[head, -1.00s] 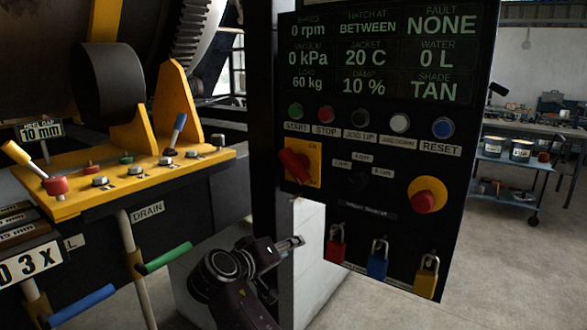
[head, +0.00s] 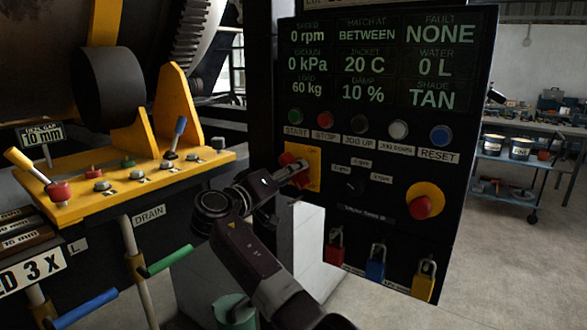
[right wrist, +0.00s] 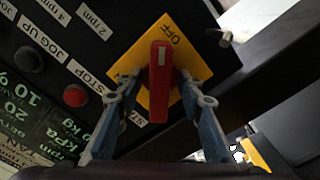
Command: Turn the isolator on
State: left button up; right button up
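The isolator is a red handle (head: 287,159) on a yellow plate (head: 314,176), at the left of the black control panel below the START and STOP buttons. My right gripper (head: 298,172) is at the handle and partly covers it. In the right wrist view, the red handle (right wrist: 161,85) stands between the two fingers, with a finger on each side and small gaps showing. The gripper is open around it. The word OFF shows on the yellow plate (right wrist: 188,62) there, near the handle's upper end. My left gripper is not in view.
The panel's buttons (head: 398,130), a red knob on a yellow disc (head: 421,207) and several padlocks (head: 377,262) are close by. A yellow shelf with levers (head: 110,190) stands at left. Open floor (head: 490,270) lies at right.

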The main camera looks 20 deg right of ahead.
jog(key=shift+w+d, duration=0.2)
grip_shut()
